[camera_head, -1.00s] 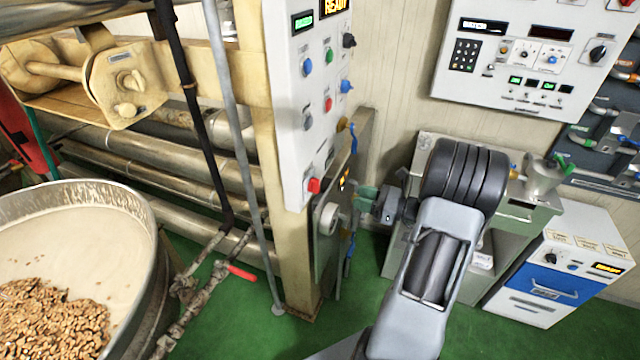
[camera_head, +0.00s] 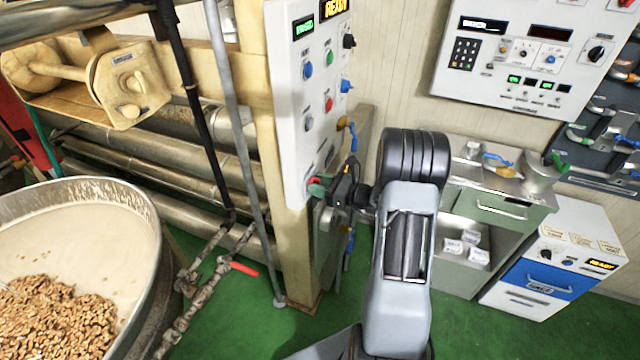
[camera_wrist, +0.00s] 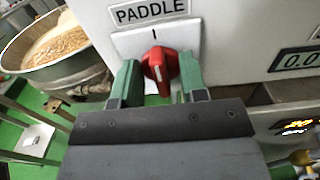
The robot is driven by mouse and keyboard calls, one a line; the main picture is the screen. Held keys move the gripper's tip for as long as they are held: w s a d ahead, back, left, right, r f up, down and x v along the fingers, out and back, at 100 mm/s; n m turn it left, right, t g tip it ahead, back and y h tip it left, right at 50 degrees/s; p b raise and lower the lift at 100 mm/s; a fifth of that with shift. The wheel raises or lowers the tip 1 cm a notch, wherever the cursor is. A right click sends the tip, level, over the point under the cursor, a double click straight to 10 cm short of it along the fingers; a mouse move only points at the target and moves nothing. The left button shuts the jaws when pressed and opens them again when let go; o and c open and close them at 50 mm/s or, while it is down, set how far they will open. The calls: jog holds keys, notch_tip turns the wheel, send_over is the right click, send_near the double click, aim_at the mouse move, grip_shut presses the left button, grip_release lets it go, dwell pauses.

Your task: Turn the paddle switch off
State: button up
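The paddle switch (camera_wrist: 158,68) is a red rotary knob on a white plate, below a label reading PADDLE and an "I" mark, in the wrist view. My gripper (camera_wrist: 160,78) has its two green fingers on either side of the knob. The fingers look spread, with at most narrow gaps to the knob; I cannot tell whether they touch it. In the head view my gripper (camera_head: 319,188) is at the lower end of the white control panel (camera_head: 308,110), and mostly hides the switch.
A large kettle (camera_head: 150,215) with cream mix and nuts stands at the left. A green-drawered bench (camera_head: 510,208) and a blue-and-white cabinet (camera_head: 535,285) stand at the right. The green floor is open in front.

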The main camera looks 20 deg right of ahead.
jog(key=shift+c, duration=0.2)
grip_shut()
